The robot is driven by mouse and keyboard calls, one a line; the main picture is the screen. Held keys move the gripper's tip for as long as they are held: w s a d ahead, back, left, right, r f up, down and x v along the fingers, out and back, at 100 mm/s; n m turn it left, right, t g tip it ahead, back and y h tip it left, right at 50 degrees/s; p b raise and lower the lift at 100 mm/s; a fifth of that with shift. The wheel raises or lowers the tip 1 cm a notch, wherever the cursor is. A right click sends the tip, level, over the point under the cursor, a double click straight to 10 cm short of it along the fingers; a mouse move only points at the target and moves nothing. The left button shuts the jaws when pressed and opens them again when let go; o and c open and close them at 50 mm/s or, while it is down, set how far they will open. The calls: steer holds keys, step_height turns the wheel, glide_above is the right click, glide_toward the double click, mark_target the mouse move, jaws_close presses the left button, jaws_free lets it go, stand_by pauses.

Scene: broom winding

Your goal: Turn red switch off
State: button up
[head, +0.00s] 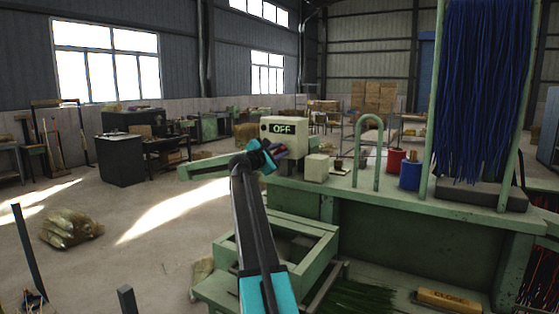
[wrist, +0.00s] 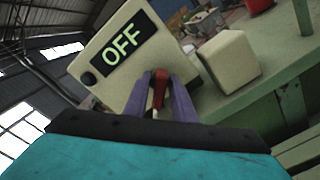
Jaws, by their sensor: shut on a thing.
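The red switch (wrist: 159,88) is a small red lever on the front of a cream control box (head: 291,130). The box has a dark display (wrist: 123,45) that reads OFF in green; the display also shows in the head view (head: 282,128). My gripper (wrist: 163,88) is at the front of the box, with its two purple fingers on either side of the red lever and closed on it. In the head view my gripper (head: 276,150) reaches the lower front of the box, and the lever is mostly hidden by the fingers there.
A small cream block (head: 317,167) stands beside the box on the green workbench (head: 400,200). A green arch (head: 369,130), red pot (head: 396,160) and blue pot (head: 410,175) stand farther right. Blue bristles (head: 484,90) hang at the right. An open green tray (head: 318,250) lies below.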

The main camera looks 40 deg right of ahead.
steer(key=m+b, duration=0.3)
steer(key=b, duration=0.1)
steer(key=m+b, duration=0.2)
steer(key=shift+f+m, duration=0.3)
steer(key=shift+f, duration=0.05)
steer(key=shift+s+r+m+b, duration=0.1)
steer(key=shift+m+b, duration=1.3)
steer(key=shift+b, duration=0.15)
steer(key=o, duration=0.8)
steer(key=shift+a, duration=0.1)
steer(key=b+v, duration=0.1)
steer(key=v, duration=1.2)
steer(key=shift+a, duration=0.3)
